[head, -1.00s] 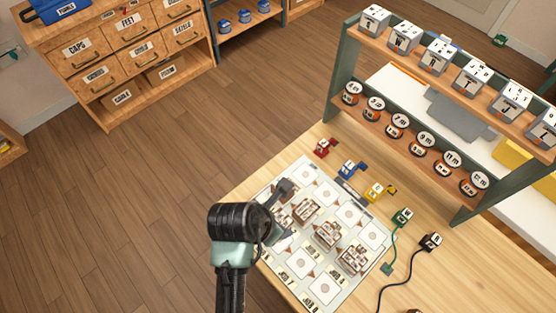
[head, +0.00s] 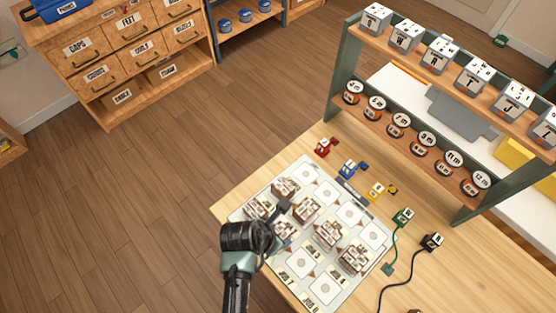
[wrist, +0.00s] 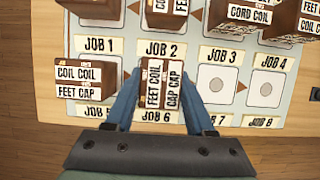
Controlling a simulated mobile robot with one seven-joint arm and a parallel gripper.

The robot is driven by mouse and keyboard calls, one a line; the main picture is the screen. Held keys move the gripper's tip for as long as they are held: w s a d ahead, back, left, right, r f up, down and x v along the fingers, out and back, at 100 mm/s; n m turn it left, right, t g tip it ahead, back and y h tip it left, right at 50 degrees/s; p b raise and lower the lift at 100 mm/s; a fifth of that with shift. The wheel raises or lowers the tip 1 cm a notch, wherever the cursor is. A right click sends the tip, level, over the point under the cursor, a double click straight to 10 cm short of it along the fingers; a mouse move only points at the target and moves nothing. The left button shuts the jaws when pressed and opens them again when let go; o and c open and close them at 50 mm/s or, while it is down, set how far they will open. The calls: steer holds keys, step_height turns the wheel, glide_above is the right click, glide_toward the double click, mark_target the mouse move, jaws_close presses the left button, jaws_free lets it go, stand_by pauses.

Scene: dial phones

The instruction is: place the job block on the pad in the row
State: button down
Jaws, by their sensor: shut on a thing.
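The job block (wrist: 163,84) is brown with white labels reading FEET COIL and CAP CAP. My gripper (wrist: 160,78) is shut on it, one blue finger on each side. The block is over the near-row pad between the JOB 2 and JOB 6 labels; whether it rests on the pad I cannot tell. To its left, a block (wrist: 78,78) labelled COIL COIL and FEET CAP sits in the same row. To its right, the pads by JOB 7 (wrist: 217,85) and JOB 8 (wrist: 266,90) are empty. In the head view, my arm partly hides the held block.
Several brown blocks stand in the board's middle row, including one (head: 328,234). The back row's pads, such as one (head: 349,212), are bare. Coloured plugs (head: 347,168) lie behind the board. A green shelf (head: 400,130) with dials and lettered cubes stands farther back.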

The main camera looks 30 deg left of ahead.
steer(key=shift+c, duration=1.3)
jaws_free()
steer(key=shift+f, duration=0.1)
steer(key=p+v, duration=0.1)
steer(key=v, duration=1.1)
steer(key=shift+r, duration=0.25)
steer(key=shift+w, duration=0.2)
